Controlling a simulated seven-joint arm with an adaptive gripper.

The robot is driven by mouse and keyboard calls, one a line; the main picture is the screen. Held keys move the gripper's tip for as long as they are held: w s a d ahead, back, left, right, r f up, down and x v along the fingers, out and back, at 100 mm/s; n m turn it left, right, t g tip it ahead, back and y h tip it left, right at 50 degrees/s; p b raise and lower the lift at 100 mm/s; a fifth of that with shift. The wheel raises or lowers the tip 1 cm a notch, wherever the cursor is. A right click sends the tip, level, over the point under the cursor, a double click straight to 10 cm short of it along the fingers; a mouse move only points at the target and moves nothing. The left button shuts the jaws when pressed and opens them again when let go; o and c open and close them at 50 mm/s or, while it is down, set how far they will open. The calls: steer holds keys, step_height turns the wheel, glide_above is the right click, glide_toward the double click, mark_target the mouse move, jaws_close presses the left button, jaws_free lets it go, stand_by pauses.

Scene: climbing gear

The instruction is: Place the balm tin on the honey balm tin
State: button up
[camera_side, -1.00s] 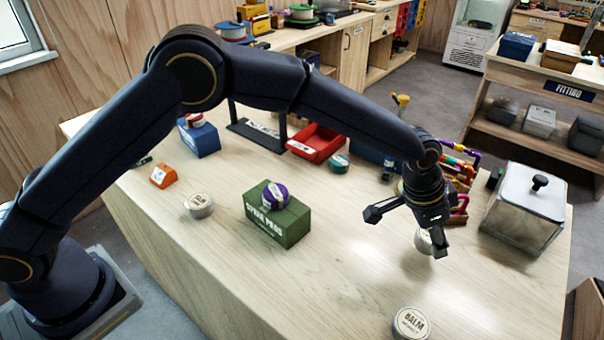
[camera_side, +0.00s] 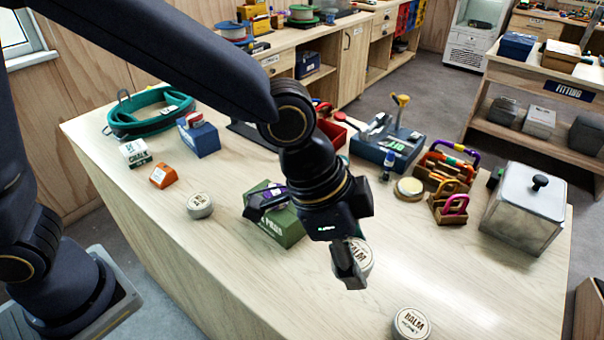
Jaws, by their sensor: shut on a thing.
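My gripper (camera_side: 350,268) is shut on a pale round tin, which I take to be the balm tin (camera_side: 364,258). It holds the tin over the middle of the table. A finger covers part of the tin and its label is not readable. The honey balm tin (camera_side: 412,323), round with a pale lid marked BALM, lies flat at the table's front edge. It is apart from the held tin, below and to the right of it in the picture.
A green box (camera_side: 283,229) stands just behind and left of my gripper, partly hidden. Another pale tin (camera_side: 200,205) lies further left. A gold-lidded tin (camera_side: 408,188), colourful carabiners (camera_side: 450,165) and a large metal canister (camera_side: 525,210) stand right. The table around the honey balm tin is clear.

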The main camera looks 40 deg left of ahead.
steer(key=s+d+r+m, duration=0.1)
steer(key=s+r+m, duration=0.15)
steer(key=s, duration=0.35)
glide_above(421, 325)
steer(key=a, duration=0.1)
steer(key=shift+n, duration=0.35)
steer(key=f, duration=0.9)
steer(key=shift+s+a+f, duration=0.1)
steer(key=shift+s+a, duration=0.1)
steer(key=shift+s, duration=0.15)
steer(key=shift+w+d+f, duration=0.1)
steer(key=shift+f, duration=1.6)
steer(key=shift+f+g, duration=0.1)
steer(key=shift+g, duration=0.2)
steer(key=o, duration=1.2)
